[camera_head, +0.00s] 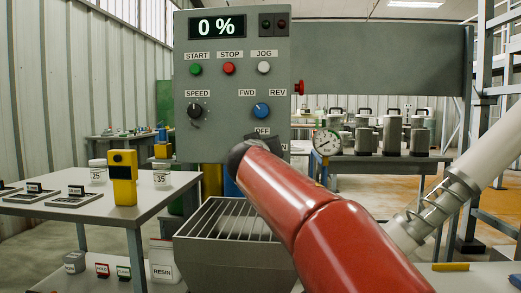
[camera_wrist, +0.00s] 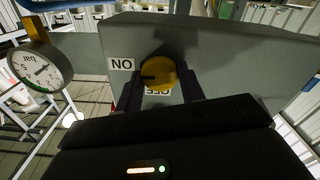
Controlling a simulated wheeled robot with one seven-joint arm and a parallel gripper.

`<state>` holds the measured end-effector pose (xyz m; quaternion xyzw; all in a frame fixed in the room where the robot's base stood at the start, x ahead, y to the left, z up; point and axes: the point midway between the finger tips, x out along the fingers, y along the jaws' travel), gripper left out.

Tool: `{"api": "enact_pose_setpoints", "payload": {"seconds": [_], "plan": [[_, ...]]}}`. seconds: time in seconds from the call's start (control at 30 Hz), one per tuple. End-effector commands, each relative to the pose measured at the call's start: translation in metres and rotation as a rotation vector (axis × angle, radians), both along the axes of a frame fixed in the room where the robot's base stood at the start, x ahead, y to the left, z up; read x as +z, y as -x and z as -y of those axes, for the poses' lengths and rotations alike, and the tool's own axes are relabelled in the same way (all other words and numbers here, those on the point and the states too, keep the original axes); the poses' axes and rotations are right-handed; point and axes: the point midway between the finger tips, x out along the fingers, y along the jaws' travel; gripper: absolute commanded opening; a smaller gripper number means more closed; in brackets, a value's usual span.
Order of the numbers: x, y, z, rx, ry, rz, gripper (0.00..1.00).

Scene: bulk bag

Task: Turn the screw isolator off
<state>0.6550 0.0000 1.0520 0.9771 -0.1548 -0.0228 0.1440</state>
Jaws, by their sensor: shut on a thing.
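The screw isolator is a round yellow knob (camera_wrist: 158,72) on the side or lower part of the grey control box (camera_head: 230,85). In the wrist view its dark mark points left, towards the upside-down ON label (camera_wrist: 122,64). An OFF label (camera_wrist: 158,92) shows partly below the knob. My gripper (camera_wrist: 161,84) is shut on the knob, with one dark finger on each side. In the head view my red arm hides the knob and most of the gripper. Part of an OFF label (camera_head: 262,131) shows just above the arm's end.
The box's display (camera_head: 217,26) reads 0 %. A red button (camera_head: 300,88) sticks out of its right side. A pressure gauge (camera_head: 327,142) hangs close by on the right. A grated hopper (camera_head: 215,235) stands below, and a table (camera_head: 140,205) with a yellow device (camera_head: 123,178) at left.

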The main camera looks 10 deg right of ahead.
Motion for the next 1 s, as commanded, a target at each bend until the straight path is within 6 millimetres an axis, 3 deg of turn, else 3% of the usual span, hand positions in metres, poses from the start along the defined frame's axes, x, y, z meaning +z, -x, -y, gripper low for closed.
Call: {"api": "enact_pose_setpoints", "payload": {"seconds": [0.27, 1.0], "plan": [[-0.0018, -0.0002, -0.0007, 0.001, 0.146, -0.047, 0.16], [-0.0019, -0.0007, -0.0015, 0.0, 0.806, -0.264, 0.16]]}}
